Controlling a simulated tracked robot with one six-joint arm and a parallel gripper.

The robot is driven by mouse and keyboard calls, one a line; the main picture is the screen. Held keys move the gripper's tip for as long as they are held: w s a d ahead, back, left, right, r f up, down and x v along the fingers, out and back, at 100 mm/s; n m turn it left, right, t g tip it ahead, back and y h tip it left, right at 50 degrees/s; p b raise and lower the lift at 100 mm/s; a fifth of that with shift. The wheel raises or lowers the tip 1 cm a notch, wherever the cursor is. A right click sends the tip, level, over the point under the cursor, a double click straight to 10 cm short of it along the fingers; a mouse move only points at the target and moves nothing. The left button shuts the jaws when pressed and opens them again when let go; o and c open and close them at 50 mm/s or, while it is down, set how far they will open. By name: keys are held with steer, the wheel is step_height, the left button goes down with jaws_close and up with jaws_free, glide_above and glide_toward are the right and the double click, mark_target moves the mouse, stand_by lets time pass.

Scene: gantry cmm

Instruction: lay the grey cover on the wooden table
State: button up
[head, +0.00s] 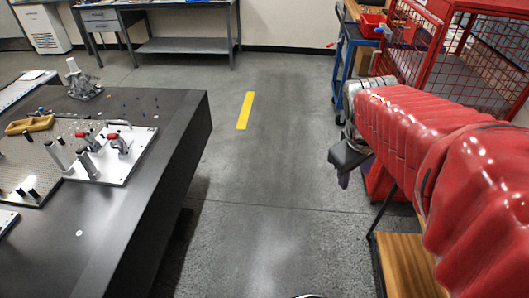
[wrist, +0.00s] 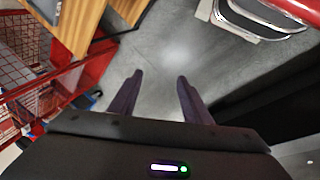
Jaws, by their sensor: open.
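My gripper (head: 344,178) hangs open over the aisle floor in the head view, at the end of my red-sleeved arm. In the wrist view its two dark fingers (wrist: 160,80) stand apart with only bare floor between them. The wooden table (head: 408,262) shows at the lower right of the head view, partly hidden by my arm. A wooden surface (wrist: 77,22) at the upper left of the wrist view bears a flat blue-grey thing (wrist: 45,8), cut off by the edge. I cannot tell if this is the grey cover. No other clear cover shows.
A dark measuring table (head: 165,150) with fixtures and a white plate (head: 112,158) stands at the left. A red mesh cage (head: 465,60) and a blue trolley (head: 350,55) stand at the right. The aisle floor (head: 260,190) between is clear, with a yellow stripe (head: 245,110).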

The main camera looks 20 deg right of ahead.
steer(key=s+a+r+m+t+y, duration=0.1)
steer(key=s+a, duration=0.1)
steer(key=a, duration=0.7)
steer(key=s+a+r+m+t+y, duration=0.1)
steer(key=s+a+t+y, duration=0.1)
steer(key=a, duration=0.7)
steer(key=shift+s+a, duration=0.3)
steer(key=shift+a, duration=0.1)
steer(key=shift+r, duration=0.1)
steer(key=shift+c, duration=0.2)
